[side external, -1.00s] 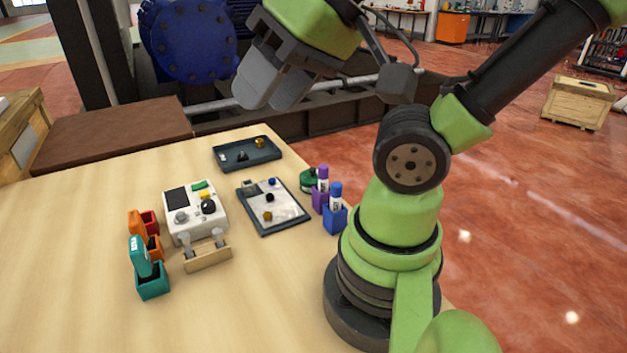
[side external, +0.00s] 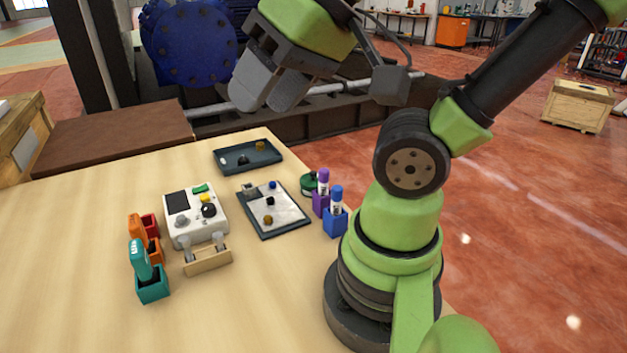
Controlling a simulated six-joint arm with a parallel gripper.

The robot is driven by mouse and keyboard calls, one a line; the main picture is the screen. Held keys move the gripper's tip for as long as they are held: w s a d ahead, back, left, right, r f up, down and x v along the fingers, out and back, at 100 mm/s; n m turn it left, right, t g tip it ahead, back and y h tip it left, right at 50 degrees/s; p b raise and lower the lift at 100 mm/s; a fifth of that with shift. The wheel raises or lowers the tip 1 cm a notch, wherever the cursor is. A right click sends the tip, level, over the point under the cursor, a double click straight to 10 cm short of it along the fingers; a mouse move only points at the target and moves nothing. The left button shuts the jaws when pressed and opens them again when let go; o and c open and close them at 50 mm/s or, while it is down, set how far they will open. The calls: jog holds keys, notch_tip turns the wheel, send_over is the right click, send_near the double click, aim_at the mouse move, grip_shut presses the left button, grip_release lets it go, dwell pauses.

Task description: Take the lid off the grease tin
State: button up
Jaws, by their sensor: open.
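A small round green tin (side external: 308,184), which looks like the grease tin, stands near the right edge of the table. The purple marker holder partly hides it, and I cannot make out its lid separately. My gripper (side external: 264,100) is high above the far side of the table, up and left of the tin in the picture. Its grey fingers point down and left. It is open, with nothing seen between the fingers, and well apart from the tin.
Purple (side external: 321,202) and blue (side external: 335,221) marker holders stand close by the tin. A clipboard-like tray (side external: 290,226) lies left of it, a dark tray (side external: 222,160) behind. A white control box (side external: 180,225) stands further left.

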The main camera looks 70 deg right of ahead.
jog(key=w+d+f+g+h, duration=0.1)
jog(key=w+d+g+h, duration=0.1)
jog(key=w+d, duration=0.4)
jog(key=n+g, duration=0.4)
jog(key=g, duration=0.1)
send_over(313, 172)
notch_tip(313, 172, down, 17)
jog(key=f, duration=0.3)
jog(key=shift+w+d+f, duration=0.1)
jog(key=shift+d+f, duration=0.05)
jog(key=shift+d, duration=0.2)
jog(key=f, duration=0.6)
jog(key=shift+a+f, duration=0.2)
jog(key=shift+a, duration=0.15)
grip_shut()
